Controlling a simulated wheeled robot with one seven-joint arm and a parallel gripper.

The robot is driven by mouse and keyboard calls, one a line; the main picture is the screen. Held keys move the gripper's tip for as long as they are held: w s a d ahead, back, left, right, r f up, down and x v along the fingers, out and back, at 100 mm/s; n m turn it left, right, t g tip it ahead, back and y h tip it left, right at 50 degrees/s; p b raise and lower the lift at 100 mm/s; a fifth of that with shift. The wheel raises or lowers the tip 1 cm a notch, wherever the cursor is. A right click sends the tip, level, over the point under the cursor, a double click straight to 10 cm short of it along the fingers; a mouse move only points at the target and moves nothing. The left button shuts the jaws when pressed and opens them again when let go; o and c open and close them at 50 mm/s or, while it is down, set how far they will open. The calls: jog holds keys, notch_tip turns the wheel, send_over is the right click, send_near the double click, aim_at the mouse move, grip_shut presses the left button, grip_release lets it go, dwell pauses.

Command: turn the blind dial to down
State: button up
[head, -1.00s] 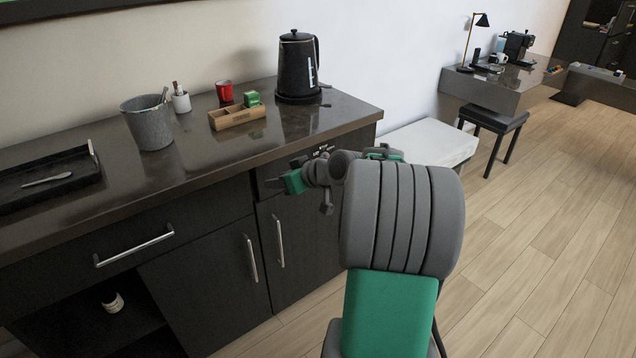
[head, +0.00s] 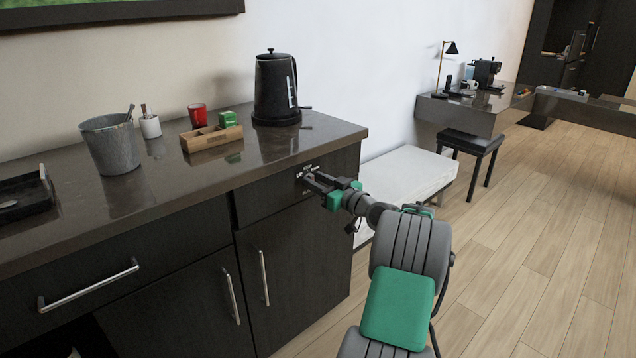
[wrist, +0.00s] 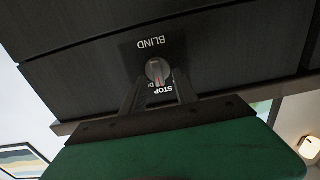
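The blind dial (wrist: 158,70) is a small grey round knob on a dark plate on the cabinet front. The word BLIND is upside down on one side of it in the wrist view. STOP and part of another word show on the other side, partly hidden by a finger. My gripper (wrist: 158,82) is open, its two dark fingers on either side of the dial near their tips. I cannot tell whether they touch it. In the head view my gripper (head: 308,180) is at the drawer-height panel under the counter's right end, covering the dial.
The dark counter (head: 330,133) overhangs just above my gripper. On it stand a black kettle (head: 277,90), a wooden organizer (head: 211,138), a red cup (head: 198,115) and a grey bucket (head: 110,145). A white bench (head: 405,175) is to the right.

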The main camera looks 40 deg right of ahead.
grip_shut()
jog(key=shift+d, duration=0.15)
dwell(0.4)
